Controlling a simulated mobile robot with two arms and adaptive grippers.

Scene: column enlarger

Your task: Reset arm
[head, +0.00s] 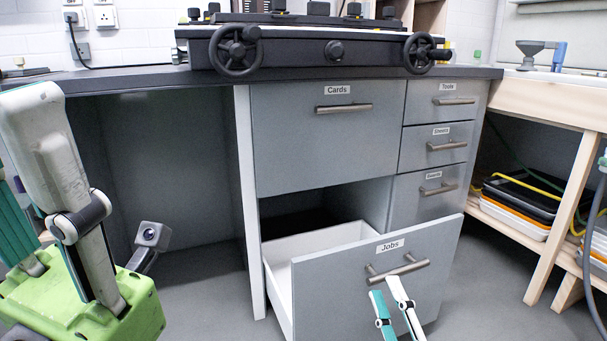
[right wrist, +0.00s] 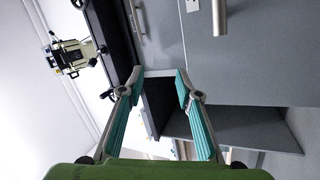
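My right gripper (head: 386,286) is low in front of the Jobs drawer, just below its bar handle (head: 397,267). In the right wrist view its two fingers (right wrist: 159,72) stand apart with nothing between them. Any contact with the handle cannot be told. My left gripper (head: 18,140) is raised at the left edge, large and close. Its green body (head: 85,305) shows, and its fingers look apart and empty. One finger is partly cut off by the picture edge.
The Jobs drawer (head: 345,290) is pulled out below the closed Cards drawer (head: 325,145). Closed smaller drawers (head: 435,150) are at its right. The countertop (head: 130,80) carries a black device with handwheels (head: 235,50). A wooden bench (head: 560,105) stands right. Left knee space is open.

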